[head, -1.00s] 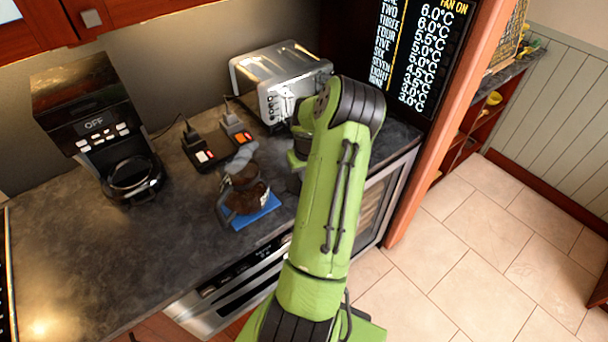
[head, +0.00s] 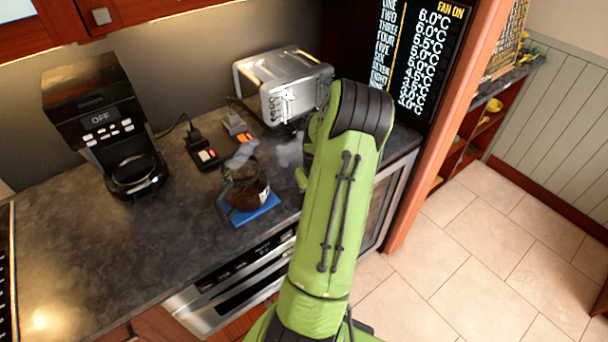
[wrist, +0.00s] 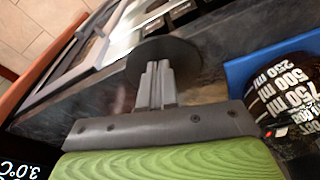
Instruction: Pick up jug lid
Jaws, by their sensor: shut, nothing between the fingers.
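My gripper (wrist: 157,82) is shut and empty in the wrist view. Its fingertips lie over a dark round disc (wrist: 188,62), which may be the jug lid; I cannot tell whether they touch it. The fingers cover part of the disc. In the head view my own arm hides the gripper and this disc. A glass jug (head: 247,192) with dark contents stands on a blue mat (head: 262,208). In the wrist view the jug (wrist: 285,88), with white volume marks, is at the right edge, to the right of my fingers, and the mat (wrist: 240,75) shows beside it.
A coffee maker (head: 108,130) stands at the left of the dark counter (head: 110,245). Two small devices with lit switches (head: 205,156) lie behind the jug. A silver toaster oven (head: 280,85) stands at the back. The front left of the counter is clear.

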